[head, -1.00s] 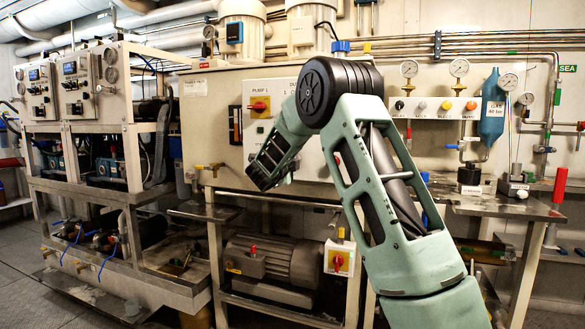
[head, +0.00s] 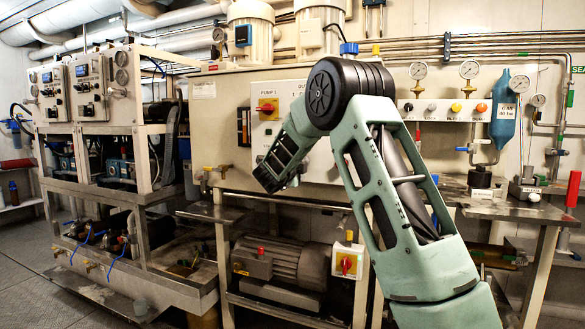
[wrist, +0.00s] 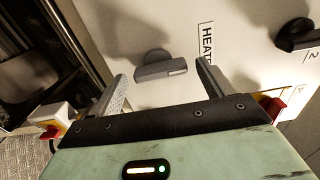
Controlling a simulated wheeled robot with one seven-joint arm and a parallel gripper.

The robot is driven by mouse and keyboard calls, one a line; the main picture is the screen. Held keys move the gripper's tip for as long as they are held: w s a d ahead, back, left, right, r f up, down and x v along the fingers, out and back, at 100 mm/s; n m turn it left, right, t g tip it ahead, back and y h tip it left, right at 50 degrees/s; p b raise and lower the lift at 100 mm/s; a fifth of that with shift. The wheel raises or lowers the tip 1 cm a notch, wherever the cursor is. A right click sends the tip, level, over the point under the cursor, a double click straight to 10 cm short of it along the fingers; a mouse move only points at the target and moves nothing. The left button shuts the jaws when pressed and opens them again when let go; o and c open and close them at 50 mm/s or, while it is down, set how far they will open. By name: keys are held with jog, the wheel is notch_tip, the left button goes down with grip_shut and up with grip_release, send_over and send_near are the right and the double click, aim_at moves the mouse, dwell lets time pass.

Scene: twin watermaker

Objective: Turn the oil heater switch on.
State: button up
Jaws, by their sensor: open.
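A grey rotary switch (wrist: 162,69) with a bar handle sits on a pale panel in the wrist view. Beside it is a label (wrist: 207,42) that reads "HEAT", its end hidden by my finger. My gripper (wrist: 162,72) is open, its two fingers spread to either side of the switch handle. The handle shows between the fingertips; I cannot tell how much of a gap is left in depth. In the head view my arm covers this part of the cabinet, and the gripper and the heater switch do not show.
A black knob (wrist: 299,36) marked 2 is to the right in the wrist view. The white cabinet (head: 215,125) carries a red-and-yellow pump switch (head: 267,107). A motor (head: 282,262) and another red switch (head: 347,264) are below. A gauge panel (head: 440,110) is at right.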

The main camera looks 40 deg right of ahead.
jog(key=p+v, duration=0.1)
jog(key=v, duration=1.6)
